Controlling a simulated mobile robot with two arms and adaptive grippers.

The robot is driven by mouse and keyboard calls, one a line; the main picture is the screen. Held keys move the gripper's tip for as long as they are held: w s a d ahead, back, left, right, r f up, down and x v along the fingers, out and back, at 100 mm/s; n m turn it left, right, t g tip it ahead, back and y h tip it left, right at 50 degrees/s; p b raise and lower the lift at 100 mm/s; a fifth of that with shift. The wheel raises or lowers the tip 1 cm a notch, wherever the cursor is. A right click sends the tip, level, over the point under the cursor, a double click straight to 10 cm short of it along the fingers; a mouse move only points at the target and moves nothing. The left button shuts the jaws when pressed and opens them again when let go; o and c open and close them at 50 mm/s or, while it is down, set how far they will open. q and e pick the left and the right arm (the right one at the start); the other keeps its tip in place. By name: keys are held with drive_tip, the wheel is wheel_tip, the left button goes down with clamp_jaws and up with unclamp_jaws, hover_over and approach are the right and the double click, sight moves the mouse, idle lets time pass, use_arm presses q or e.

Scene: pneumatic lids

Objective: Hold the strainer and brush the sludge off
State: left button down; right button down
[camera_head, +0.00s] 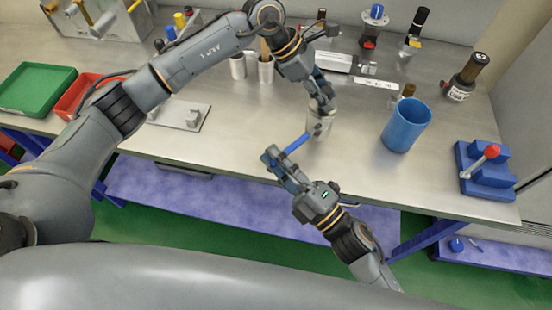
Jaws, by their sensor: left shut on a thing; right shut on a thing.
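The strainer (319,123) is a small pale grey cylinder with dark spots on its side, near the table's front middle. The spots may be sludge; they are too small to be sure. My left gripper (324,104) is above it, shut on its upper part. The brush (298,142) shows as a blue handle slanting up to the right toward the strainer's lower side. My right gripper (274,157) is shut on the brush's lower left end, at the table's front edge. The brush's tip is at or beside the strainer; I cannot tell whether they touch.
A blue cup (406,125) stands right of the strainer. A blue block fixture with a red knob (484,168) is at the far right. A dark bottle (466,77) stands behind. Green (35,90) and red (82,95) trays and a grey plate (178,114) lie left.

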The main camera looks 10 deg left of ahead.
drive_tip(key=shift+w+f, duration=0.1)
drive_tip(key=shift+f, duration=0.45)
drive_tip(key=shift+f, duration=0.1)
drive_tip(key=shift+f, duration=0.45)
drive_tip(key=shift+f, duration=0.1)
